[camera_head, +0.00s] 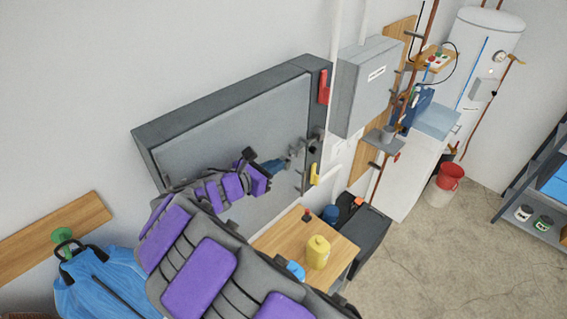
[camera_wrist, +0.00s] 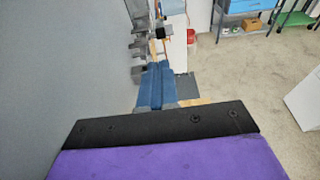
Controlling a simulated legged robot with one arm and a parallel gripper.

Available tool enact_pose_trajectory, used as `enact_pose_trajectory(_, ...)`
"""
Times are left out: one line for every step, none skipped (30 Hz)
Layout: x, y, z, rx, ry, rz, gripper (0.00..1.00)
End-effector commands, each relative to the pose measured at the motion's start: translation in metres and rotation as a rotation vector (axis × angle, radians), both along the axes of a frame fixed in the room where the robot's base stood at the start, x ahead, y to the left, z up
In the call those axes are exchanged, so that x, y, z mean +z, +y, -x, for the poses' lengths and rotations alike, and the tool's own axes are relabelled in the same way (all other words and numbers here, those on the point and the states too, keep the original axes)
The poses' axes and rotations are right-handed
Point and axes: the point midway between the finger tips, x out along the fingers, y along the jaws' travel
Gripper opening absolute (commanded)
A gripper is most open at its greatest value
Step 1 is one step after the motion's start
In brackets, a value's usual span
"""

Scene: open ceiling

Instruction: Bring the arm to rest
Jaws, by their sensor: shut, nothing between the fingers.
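My arm, padded in purple and dark grey, reaches up from the bottom of the head view and is bent. My gripper (camera_head: 284,163) is at its end, in front of the door of a large grey wall cabinet (camera_head: 200,135). In the wrist view the blue fingers of my gripper (camera_wrist: 158,66) lie together with nothing between them. The cabinet door fills the left of the wrist view, close beside the fingers. I cannot tell whether the fingers touch the door or its fittings.
A wooden table (camera_head: 338,254) with a yellow bottle (camera_head: 318,253) stands below the cabinet. A red handle (camera_head: 323,87) and a yellow one (camera_head: 314,174) are at the cabinet's right side. Open floor (camera_head: 430,255) lies right.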

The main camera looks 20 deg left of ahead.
Motion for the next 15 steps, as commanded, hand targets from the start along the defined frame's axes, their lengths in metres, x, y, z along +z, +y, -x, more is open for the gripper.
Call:
enact_pose_trajectory(0.0003,0.0026,0.0036,0.001,0.001,-0.001,0.0)
enact_pose_trajectory(0.0004,0.0034,0.0048,0.0,0.001,0.001,0.0)
enact_pose_trajectory(0.0003,0.0046,0.0059,0.001,0.003,0.001,0.0)
enact_pose_trajectory(0.0001,0.0054,0.0064,0.0,0.003,0.002,0.0)
enact_pose_trajectory(0.0,0.006,0.0066,0.0,0.003,0.003,0.0)
enact_pose_trajectory(-0.0002,0.0065,0.0069,-0.001,0.004,0.004,0.0)
enact_pose_trajectory(-0.0004,0.0068,0.007,-0.001,0.004,0.004,0.0)
enact_pose_trajectory(-0.0005,0.007,0.007,-0.001,0.004,0.004,0.0)
enact_pose_trajectory(-0.0005,0.007,0.007,-0.001,0.004,0.004,0.0)
enact_pose_trajectory(-0.0003,0.0069,0.0071,-0.001,0.004,0.004,0.0)
enact_pose_trajectory(-0.0001,0.0068,0.0072,-0.001,0.004,0.004,0.0)
enact_pose_trajectory(0.0002,0.0063,0.0074,-0.001,0.004,0.003,0.0)
enact_pose_trajectory(0.0005,0.0061,0.0075,-0.001,0.004,0.003,0.0)
enact_pose_trajectory(0.0007,0.0056,0.0077,-0.001,0.003,0.002,0.0)
enact_pose_trajectory(0.0011,0.0049,0.0077,-0.001,0.003,0.002,0.0)
